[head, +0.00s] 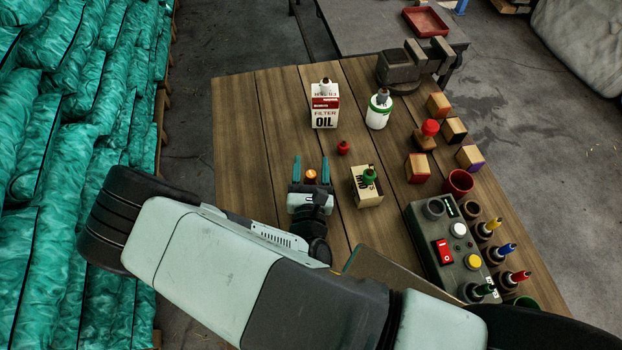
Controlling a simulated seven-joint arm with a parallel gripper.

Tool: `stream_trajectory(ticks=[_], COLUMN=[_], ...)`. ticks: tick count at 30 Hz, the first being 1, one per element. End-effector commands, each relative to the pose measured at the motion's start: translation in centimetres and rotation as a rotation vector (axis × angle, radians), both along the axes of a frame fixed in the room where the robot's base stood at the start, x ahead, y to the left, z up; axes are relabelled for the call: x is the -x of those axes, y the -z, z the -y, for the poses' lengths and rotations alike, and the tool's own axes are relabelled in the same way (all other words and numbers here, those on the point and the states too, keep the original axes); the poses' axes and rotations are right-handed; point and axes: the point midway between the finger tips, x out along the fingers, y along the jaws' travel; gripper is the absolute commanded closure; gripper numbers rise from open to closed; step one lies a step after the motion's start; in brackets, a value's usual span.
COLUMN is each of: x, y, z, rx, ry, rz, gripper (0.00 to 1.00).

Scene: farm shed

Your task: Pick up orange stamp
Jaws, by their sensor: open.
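A small orange round-topped piece (311,175), which looks like the orange stamp, shows on the wooden table. My gripper (311,167) is open, with its two teal fingers on the left and right of the orange piece. A gap shows between the piece and each finger. My gripper body hides the near side of the piece, and its height relative to the fingertips cannot be told from this view.
On the wooden table (262,110), a small red piece (343,147) and a box with a green-topped stamp (369,176) stand right of my gripper. An oil carton (324,107) stands beyond. Blocks, a vise (401,70) and a control box (447,250) fill the right side. The left is clear.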

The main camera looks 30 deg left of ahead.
Motion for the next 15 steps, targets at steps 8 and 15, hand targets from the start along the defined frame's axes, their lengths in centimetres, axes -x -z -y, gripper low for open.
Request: stream_trajectory(ticks=[8, 15], x=[-0.14, -0.14], y=[0.0, -0.01], z=[-0.06, -0.05], rx=[0.001, 0.0], ry=[0.001, 0.001], rz=[-0.001, 0.0], gripper=[0.48, 0.85])
